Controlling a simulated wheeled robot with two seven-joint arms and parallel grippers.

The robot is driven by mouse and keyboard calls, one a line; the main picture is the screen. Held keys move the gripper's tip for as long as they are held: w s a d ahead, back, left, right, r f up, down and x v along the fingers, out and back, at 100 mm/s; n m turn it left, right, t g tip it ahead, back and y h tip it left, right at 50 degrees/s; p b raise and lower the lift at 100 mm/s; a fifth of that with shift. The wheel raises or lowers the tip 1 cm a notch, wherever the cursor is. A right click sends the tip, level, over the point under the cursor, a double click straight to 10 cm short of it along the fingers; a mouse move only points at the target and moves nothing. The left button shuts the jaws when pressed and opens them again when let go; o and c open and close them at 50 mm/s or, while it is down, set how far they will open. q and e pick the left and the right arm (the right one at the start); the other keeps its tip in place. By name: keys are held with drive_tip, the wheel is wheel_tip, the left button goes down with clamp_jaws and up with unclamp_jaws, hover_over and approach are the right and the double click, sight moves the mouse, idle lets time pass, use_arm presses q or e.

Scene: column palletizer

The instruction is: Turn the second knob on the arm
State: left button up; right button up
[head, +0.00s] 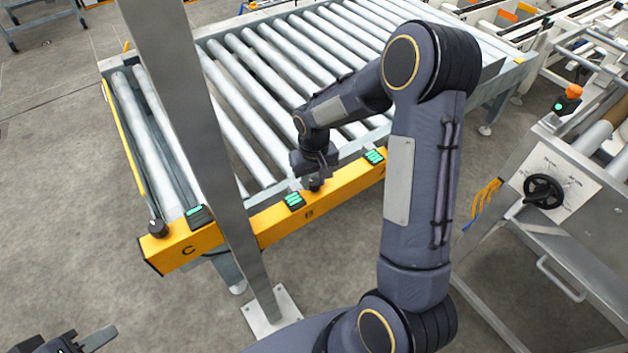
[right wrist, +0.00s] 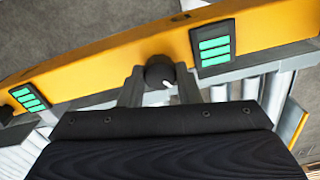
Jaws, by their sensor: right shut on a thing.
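A yellow rail (head: 283,217) runs along the near edge of the roller conveyor, lettered C and B. A dark knob (head: 157,228) sits at the C end, with no gripper near it. A second dark knob (head: 314,184) sits near the B letter. My right gripper (head: 313,178) is at this second knob. In the right wrist view the round black knob (right wrist: 158,71) sits between the two grey fingertips, which are shut on it; its white mark points to the lower right. My left gripper (head: 80,343) is partly cut off at the lower left, away from the rail; its opening is unclear.
Green-lit indicator panels (head: 294,201) sit on the rail; one shows beside the knob in the right wrist view (right wrist: 213,47). A grey post (head: 190,110) stands in front of the conveyor rollers (head: 255,110). A machine with a black handwheel (head: 543,191) stands at the right.

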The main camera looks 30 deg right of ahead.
sight(314, 182)
drive_tip(key=shift+n, duration=1.1)
drive_tip(key=o, duration=1)
drive_tip(key=shift+c, duration=0.2)
wheel_tip(314, 182, up, 8)
drive_tip(key=shift+f+b, duration=0.1)
drive_tip(key=shift+b, duration=0.25)
